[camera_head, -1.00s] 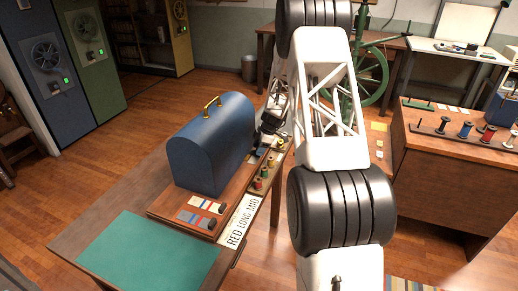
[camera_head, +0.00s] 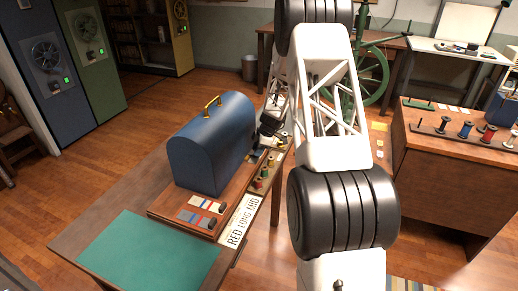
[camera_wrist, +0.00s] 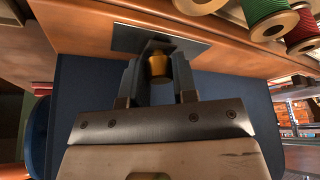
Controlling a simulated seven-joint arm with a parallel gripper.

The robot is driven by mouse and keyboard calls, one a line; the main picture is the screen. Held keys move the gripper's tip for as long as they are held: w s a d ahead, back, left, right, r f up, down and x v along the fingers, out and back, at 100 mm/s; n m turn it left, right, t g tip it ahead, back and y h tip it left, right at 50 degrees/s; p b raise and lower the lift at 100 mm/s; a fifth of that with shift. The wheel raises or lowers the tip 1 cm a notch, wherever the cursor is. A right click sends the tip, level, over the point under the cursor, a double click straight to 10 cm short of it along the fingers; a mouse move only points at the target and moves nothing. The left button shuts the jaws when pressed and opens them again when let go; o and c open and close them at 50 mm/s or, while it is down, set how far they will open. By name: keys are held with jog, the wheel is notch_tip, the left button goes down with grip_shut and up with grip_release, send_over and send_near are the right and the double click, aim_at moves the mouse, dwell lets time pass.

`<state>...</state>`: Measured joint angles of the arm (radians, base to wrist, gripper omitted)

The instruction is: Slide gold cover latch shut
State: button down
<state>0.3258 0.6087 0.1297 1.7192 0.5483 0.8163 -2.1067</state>
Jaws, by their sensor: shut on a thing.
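The blue domed cover (camera_head: 208,148) stands closed on a wooden base on the table, with a gold handle (camera_head: 212,105) on top. In the wrist view, the gold latch knob (camera_wrist: 158,66) sits between my gripper's (camera_wrist: 158,72) two dark fingers, which are shut on it. Behind the knob is a dark plate (camera_wrist: 150,42) along the orange-brown wooden edge. The blue cover face (camera_wrist: 85,85) fills the area behind the fingers. In the head view, my gripper (camera_head: 262,140) is at the cover's right side, and the latch is hidden there.
Spools (camera_head: 262,178) stand on a strip beside the cover; a green and a red spool (camera_wrist: 268,16) are near my gripper in the wrist view. Colour cards and a "RED LONG MID" sign (camera_head: 240,222) lie in front. A green mat (camera_head: 150,252) is bare.

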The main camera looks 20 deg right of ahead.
jog(key=shift+s+a+f, duration=0.1)
jog(key=shift+s+a, duration=0.8)
jog(key=shift+s, duration=0.05)
jog(key=c, duration=0.9)
grip_release()
jog(key=shift+r, duration=0.2)
jog(key=shift+d+r, duration=0.25)
jog(key=shift+r, duration=0.25)
jog(key=v, duration=0.6)
jog(key=shift+r, duration=0.2)
jog(key=shift+s, duration=0.1)
jog(key=shift+r, duration=0.1)
